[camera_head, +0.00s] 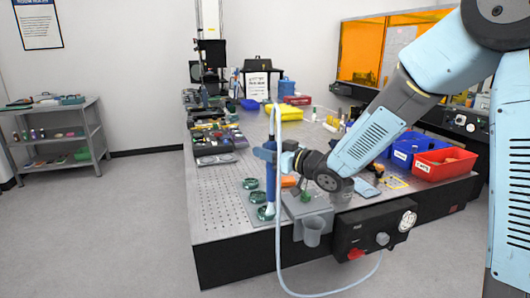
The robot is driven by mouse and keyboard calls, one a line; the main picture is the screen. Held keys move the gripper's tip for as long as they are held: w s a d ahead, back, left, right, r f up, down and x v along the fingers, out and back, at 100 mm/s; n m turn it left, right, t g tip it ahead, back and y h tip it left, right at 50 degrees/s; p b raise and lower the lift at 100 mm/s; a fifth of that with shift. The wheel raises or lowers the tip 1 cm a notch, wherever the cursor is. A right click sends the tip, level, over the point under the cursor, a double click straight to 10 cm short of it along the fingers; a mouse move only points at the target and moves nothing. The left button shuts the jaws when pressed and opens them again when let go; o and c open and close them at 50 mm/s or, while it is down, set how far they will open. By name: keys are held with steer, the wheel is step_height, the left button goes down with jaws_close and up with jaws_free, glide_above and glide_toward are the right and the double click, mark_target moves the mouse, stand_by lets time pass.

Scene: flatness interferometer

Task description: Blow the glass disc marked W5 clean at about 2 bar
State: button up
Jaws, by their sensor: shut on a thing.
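My gripper (274,154) is shut on a blue upright wand (270,186) above the front left of the bench. A pale hose (279,240) loops from the wand's top down past the bench edge towards the black box. The wand's lower end is over or just beside the nearest green round holder (266,213). Two more green holders, a middle one (257,197) and a far one (250,184), stand behind it on a grey plate. Any disc markings are too small to read, so I cannot tell which is W5.
A black box (375,228) on the bench front has a round gauge (408,219), a grey knob (382,239) and a red knob (356,254); the gauge reading is illegible. A grey cup (313,231) hangs beside it. Blue (402,158) and red (447,170) bins stand right.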

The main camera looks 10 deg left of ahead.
steer(key=shift+w+a, duration=0.3)
steer(key=shift+w, duration=0.2)
steer(key=shift+w+a, duration=0.3)
steer(key=shift+w, duration=0.2)
steer(key=shift+s+a, duration=0.65)
steer(key=shift+a, duration=0.35)
stand_by(0.8)
steer(key=shift+s+d, duration=0.35)
steer(key=shift+s, duration=0.2)
steer(key=shift+s+d, duration=0.3)
steer(key=shift+s, duration=0.2)
stand_by(0.7)
steer(key=shift+w+d, duration=0.15)
steer(key=shift+w, duration=0.7)
stand_by(0.7)
stand_by(0.6)
step_height(320, 180, up, 7)
stand_by(0.7)
